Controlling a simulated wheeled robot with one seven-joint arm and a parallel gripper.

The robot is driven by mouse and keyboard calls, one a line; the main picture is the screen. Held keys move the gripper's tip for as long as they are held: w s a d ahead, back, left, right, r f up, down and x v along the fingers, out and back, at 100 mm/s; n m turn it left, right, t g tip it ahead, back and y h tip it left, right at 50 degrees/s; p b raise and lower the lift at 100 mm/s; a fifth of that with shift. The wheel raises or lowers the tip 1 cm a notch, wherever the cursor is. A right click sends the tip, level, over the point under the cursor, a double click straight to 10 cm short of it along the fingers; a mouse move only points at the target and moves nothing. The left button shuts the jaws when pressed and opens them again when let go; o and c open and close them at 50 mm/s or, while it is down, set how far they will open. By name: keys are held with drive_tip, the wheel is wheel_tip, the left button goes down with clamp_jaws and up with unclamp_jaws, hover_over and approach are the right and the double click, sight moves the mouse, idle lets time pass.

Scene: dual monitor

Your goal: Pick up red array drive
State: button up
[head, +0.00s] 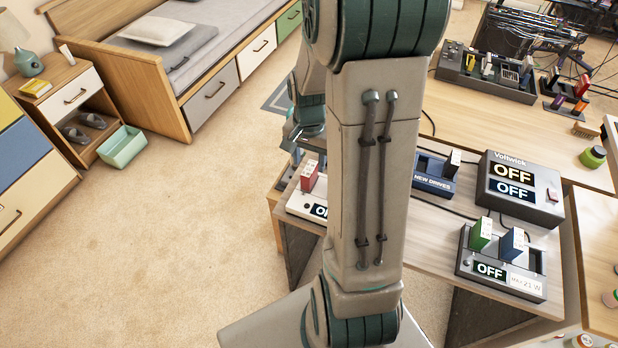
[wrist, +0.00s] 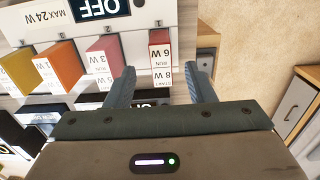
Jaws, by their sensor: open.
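The red drive (wrist: 160,56) stands in the last slot of a white dock (wrist: 150,12) in the wrist view. It has white labels reading 6 W and 8 W. In the head view a red drive (head: 309,177) stands on the white dock (head: 303,203), left of my arm, which covers the rest of that dock. My gripper (wrist: 163,77) is open. Its fingers appear on either side of the red drive in the wrist view, with nothing visibly clamped. Whether the fingertips reach down beside the drive is hard to tell.
A pink drive (wrist: 105,60), an orange drive (wrist: 62,65) and a yellow drive (wrist: 18,72) stand left of the red one. A blue NEW DRIVES holder (head: 433,184), a dark Voltwick box (head: 530,208) and another dock (head: 512,280) share the desk.

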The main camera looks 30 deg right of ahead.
sight(309, 168)
drive_tip(key=shift+w+d+f, duration=0.1)
drive_tip(key=shift+f, duration=1.2)
drive_tip(key=shift+w+d+f, duration=0.1)
drive_tip(key=shift+f, duration=1.2)
drive_tip(key=shift+c, duration=0.3)
drive_tip(key=c, duration=1)
